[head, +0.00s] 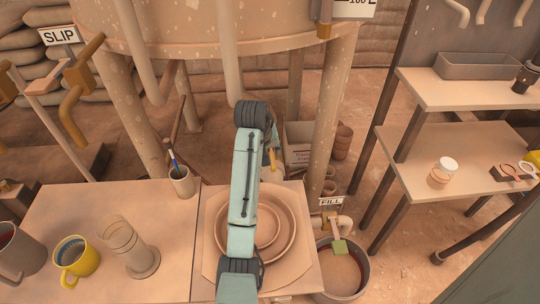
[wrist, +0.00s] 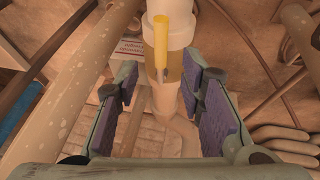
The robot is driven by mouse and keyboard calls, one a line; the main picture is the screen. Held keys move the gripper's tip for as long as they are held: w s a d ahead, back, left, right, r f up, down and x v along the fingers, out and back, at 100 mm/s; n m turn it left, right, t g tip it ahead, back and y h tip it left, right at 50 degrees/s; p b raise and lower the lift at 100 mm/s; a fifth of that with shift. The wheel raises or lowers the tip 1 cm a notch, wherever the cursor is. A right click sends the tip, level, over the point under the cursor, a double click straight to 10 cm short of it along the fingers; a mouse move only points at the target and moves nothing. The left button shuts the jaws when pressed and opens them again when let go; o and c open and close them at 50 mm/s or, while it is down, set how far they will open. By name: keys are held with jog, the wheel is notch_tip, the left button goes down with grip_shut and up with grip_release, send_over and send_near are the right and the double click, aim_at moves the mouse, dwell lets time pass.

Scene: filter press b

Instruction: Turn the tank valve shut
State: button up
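The tank valve has a brass body (wrist: 173,68) set in a pale pipe, with a yellow lever (wrist: 160,38) in front. In the wrist view the lever lies roughly along the pipe. A bit of the yellow lever (head: 272,159) shows in the head view, just right of my arm. My gripper (wrist: 160,82) is open, its purple pads on either side of the valve in the picture. I see no contact, and the depth gap is hard to tell. My arm hides the gripper and most of the valve in the head view.
The tank (head: 200,25) stands on thick legs around the valve, one leg (head: 332,110) to the right. Below are a table with a round dish (head: 283,208), a yellow mug (head: 77,258) and a brush cup (head: 183,182). A bucket (head: 345,285) stands under the FILL sign (head: 331,202). Shelves are at right.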

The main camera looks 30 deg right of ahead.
aim_at(272, 160)
jog(key=x, duration=0.7)
jog(key=shift+w+d+f, duration=0.1)
jog(key=shift+f, duration=0.05)
jog(key=shift+c, duration=0.2)
grip_shut()
dwell(0.5)
